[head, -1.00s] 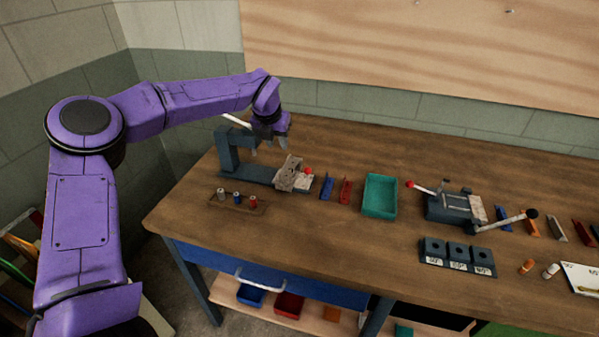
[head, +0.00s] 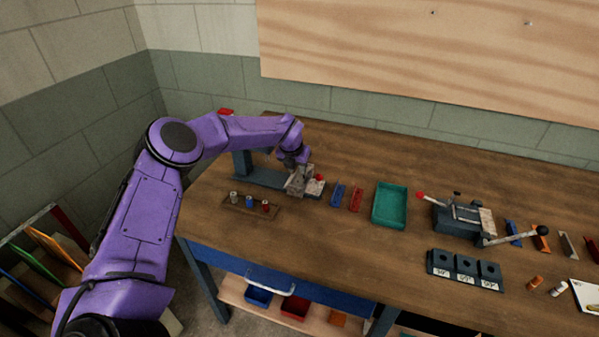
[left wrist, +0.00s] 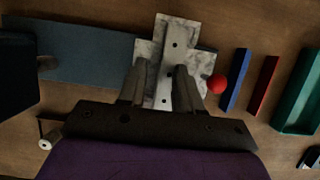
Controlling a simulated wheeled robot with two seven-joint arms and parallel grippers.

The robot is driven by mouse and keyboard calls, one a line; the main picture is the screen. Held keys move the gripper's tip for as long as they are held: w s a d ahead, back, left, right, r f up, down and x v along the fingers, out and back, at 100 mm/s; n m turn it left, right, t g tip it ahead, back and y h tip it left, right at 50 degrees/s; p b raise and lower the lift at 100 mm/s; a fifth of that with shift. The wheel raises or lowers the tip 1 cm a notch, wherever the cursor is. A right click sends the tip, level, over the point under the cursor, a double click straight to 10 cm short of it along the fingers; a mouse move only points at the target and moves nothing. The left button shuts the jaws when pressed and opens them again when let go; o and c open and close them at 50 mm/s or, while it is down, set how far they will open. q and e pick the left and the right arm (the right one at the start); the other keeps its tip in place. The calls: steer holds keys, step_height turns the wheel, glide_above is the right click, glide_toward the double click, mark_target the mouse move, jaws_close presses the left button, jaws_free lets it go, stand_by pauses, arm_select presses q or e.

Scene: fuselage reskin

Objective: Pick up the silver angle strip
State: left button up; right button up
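A mottled silver strip (left wrist: 172,38) with dark holes lies across a pale metal plate (left wrist: 205,62) of the left bench fixture in the left wrist view. In the head view it is the light grey piece (head: 300,184), partly hidden by my gripper. My left gripper (left wrist: 163,70) is over it, its two fingers apart with the strip showing between them. I cannot tell whether they touch it. Another silver-grey strip (head: 568,246) lies at the far right of the bench. My right gripper is not in view.
A red ball knob (left wrist: 217,84) is close beside my right-hand finger. Blue (head: 338,194) and red (head: 356,199) strips and a teal tray (head: 390,206) lie to the right. A peg rack (head: 275,213) stands in front. A second fixture (head: 455,221) is farther right.

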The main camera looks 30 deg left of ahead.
arm_select(q)
jaws_close()
